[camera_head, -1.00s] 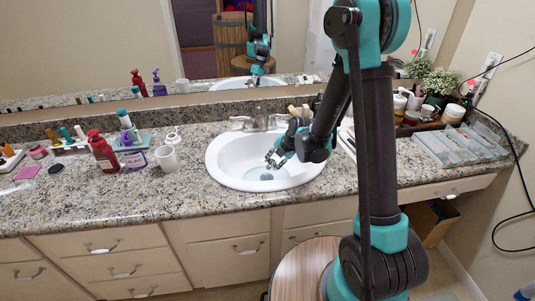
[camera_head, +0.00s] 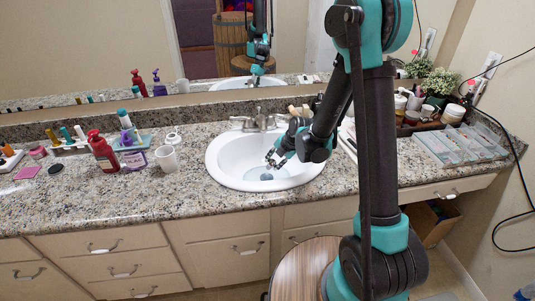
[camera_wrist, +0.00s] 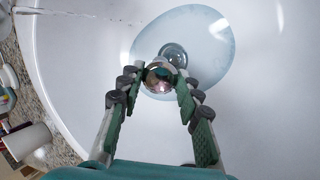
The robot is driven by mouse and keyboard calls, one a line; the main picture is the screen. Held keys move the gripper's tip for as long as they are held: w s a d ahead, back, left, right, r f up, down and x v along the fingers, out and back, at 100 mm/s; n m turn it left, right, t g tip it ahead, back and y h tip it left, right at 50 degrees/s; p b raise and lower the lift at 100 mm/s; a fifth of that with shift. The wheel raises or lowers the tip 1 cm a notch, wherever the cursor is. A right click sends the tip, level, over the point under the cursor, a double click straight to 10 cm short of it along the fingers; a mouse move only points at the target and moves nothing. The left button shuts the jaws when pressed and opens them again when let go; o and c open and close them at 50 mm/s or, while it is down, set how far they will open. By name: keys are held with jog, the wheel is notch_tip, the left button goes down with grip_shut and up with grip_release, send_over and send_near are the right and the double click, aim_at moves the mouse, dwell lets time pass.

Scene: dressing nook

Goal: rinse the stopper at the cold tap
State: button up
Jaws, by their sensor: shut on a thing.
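The stopper (camera_wrist: 158,76) is a small shiny metal piece with a rounded face. It sits between the fingertips of my gripper (camera_wrist: 160,85), which is shut on it, in the wrist view. In the head view my gripper (camera_head: 273,159) is inside the white sink basin (camera_head: 224,160), above the bowl, and the stopper is too small to make out. The tap (camera_head: 261,119) stands at the back rim of the basin, behind my gripper. The drain (camera_wrist: 174,53) shows just beyond the stopper, within a pale bluish wet-looking patch (camera_wrist: 203,45).
A white mug (camera_head: 167,158), a red pump bottle (camera_head: 102,152) and a purple bottle (camera_head: 134,159) stand left of the basin. A clear divided organizer (camera_head: 460,145) and a tray of jars lie at the right. The granite counter (camera_head: 200,192) is clear in front.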

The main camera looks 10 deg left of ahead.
jog(key=s+d+r, duration=0.1)
jog(key=s+r, duration=0.2)
jog(key=s, duration=0.1)
jog(key=shift+s+d+r, duration=0.15)
jog(key=shift+s+r, duration=0.1)
jog(key=shift+r, duration=0.15)
dwell(0.6)
